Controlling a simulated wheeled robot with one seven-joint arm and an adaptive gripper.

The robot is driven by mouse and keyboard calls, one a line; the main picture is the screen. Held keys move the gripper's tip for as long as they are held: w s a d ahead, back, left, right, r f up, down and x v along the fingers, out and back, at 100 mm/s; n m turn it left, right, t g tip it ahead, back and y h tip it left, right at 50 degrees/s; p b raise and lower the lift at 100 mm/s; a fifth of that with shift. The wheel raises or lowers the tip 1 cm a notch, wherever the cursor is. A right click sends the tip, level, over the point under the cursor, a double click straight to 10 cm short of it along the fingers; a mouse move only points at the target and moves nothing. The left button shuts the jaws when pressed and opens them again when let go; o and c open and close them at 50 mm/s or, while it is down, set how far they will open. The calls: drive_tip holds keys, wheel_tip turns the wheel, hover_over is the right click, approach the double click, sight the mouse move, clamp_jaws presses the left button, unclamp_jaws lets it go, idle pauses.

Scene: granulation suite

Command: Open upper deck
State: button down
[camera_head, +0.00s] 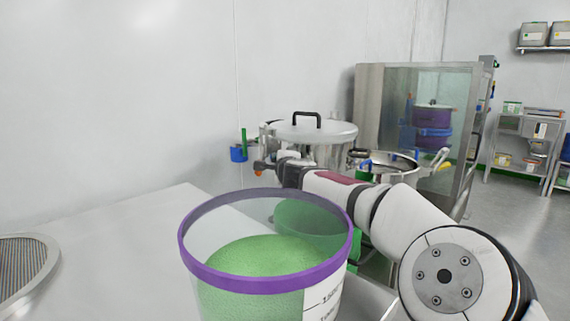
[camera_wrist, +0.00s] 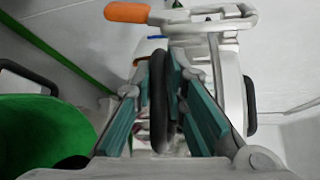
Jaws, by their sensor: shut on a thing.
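A round steel vessel (camera_head: 335,152) with a domed lid (camera_head: 290,133) stands beyond the bench in the head view. A black loop handle (camera_head: 307,117) is on top of the lid. An orange-tipped lever (camera_wrist: 127,12) shows at the top of the wrist view. My gripper (camera_wrist: 168,85) has teal finger pads on both sides of a dark bar handle (camera_wrist: 159,105) and is shut on it. The bar is upright in that picture, with steel parts behind it. In the head view my arm reaches toward the vessel's lower front, and my fingers cannot be made out there.
A clear tub with a purple rim (camera_head: 265,280), holding green granules, stands close in front. A sieve (camera_head: 25,270) lies at the left on the pale bench (camera_head: 130,240). A glass-fronted cabinet (camera_head: 400,100) stands behind. A green bin (camera_wrist: 45,135) is left of my gripper in the wrist view.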

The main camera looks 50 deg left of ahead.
drive_tip(key=shift+s+a+f, duration=0.25)
drive_tip(key=shift+a+f, duration=0.2)
drive_tip(key=shift+a, duration=0.05)
drive_tip(key=c, duration=1.7)
unclamp_jaws()
drive_tip(key=shift+o, duration=0.2)
drive_tip(key=shift+w+r, duration=0.1)
drive_tip(key=shift+r, duration=0.05)
drive_tip(key=shift+r, duration=0.1)
drive_tip(key=v, duration=1.2)
drive_tip(key=shift+a, duration=0.1)
